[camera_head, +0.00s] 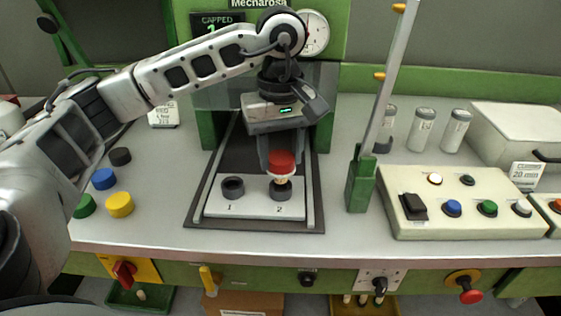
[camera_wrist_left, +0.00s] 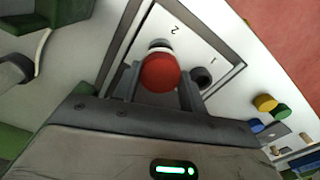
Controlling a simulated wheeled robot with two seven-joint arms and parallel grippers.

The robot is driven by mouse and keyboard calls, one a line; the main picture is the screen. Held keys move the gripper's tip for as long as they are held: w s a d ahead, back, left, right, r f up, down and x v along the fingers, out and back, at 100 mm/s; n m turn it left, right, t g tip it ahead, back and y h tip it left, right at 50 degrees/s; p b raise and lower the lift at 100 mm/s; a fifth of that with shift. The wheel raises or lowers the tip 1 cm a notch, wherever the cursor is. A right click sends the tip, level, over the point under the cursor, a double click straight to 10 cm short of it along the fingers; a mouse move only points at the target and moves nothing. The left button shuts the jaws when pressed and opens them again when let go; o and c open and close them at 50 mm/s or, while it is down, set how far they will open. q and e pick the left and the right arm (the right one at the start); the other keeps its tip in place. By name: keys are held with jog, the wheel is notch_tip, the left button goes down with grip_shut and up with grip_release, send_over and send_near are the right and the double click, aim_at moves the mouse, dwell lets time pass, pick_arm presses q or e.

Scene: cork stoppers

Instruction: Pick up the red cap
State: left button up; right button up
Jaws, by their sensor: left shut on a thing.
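The red cap (camera_head: 281,161) is a short round cap above the socket marked 2 (camera_head: 280,191). A pale tan piece shows just under it; I cannot tell whether the cap rests on it. My left gripper (camera_head: 280,165) points down from above, with its fingers around the cap, shut on it. In the left wrist view the red cap (camera_wrist_left: 160,73) sits between the two fingers of my left gripper (camera_wrist_left: 160,85) and hides most of what is beneath. My right gripper is not in view.
The socket marked 1 (camera_head: 233,187) looks empty. Loose yellow (camera_head: 120,204), blue (camera_head: 103,179), green (camera_head: 84,206) and black (camera_head: 120,156) caps lie at the left. A green post (camera_head: 361,184) and a button panel (camera_head: 455,205) stand at the right.

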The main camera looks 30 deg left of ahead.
pick_arm(q)
jog(key=s+d+r, duration=0.6)
jog(key=d+r, duration=0.4)
jog(key=d, duration=0.2)
jog(key=shift+s+d+r+p, duration=0.15)
jog(key=shift+s+d+p, duration=0.05)
jog(key=shift+s+p, duration=0.1)
